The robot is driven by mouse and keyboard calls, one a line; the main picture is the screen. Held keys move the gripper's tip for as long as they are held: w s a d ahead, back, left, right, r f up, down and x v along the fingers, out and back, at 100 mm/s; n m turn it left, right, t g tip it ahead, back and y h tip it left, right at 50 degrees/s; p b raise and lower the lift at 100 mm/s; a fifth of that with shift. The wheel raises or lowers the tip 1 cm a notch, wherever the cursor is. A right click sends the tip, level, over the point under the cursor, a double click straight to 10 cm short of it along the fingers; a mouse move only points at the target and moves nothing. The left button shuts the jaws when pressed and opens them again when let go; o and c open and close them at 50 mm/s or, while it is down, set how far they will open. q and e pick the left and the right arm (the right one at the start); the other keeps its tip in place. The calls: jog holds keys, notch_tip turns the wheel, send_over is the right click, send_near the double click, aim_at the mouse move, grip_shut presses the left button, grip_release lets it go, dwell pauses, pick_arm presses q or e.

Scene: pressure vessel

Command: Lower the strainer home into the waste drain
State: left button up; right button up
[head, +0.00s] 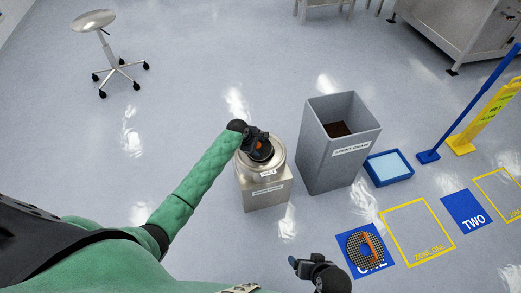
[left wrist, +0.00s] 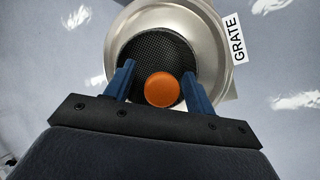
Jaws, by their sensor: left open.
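The strainer, a dark mesh piece with an orange knob (left wrist: 160,90), sits within the round steel rim (left wrist: 122,38) in the left wrist view. That rim tops a steel stand (head: 265,190), which I take for the waste drain; its front label is too small to read surely. My left gripper (head: 258,146) is over the opening. In the left wrist view my left gripper (left wrist: 159,85) is open, a finger on each side of the knob, with gaps visible. How deep the strainer sits is hidden. My right gripper (head: 298,264) is low in the head view, away from the stand.
A tall grey bin (head: 333,150) with dark contents stands right of the stand. A perforated disc with an orange handle (head: 366,248) lies on a blue mat (head: 349,232). A blue tray (head: 388,168), a yellow sign (head: 489,117) and a stool (head: 94,20) stand around.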

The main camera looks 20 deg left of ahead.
pick_arm(q)
jog(key=shift+x, duration=1)
jog(key=shift+s, duration=0.1)
grip_shut()
jog(key=shift+r, duration=0.1)
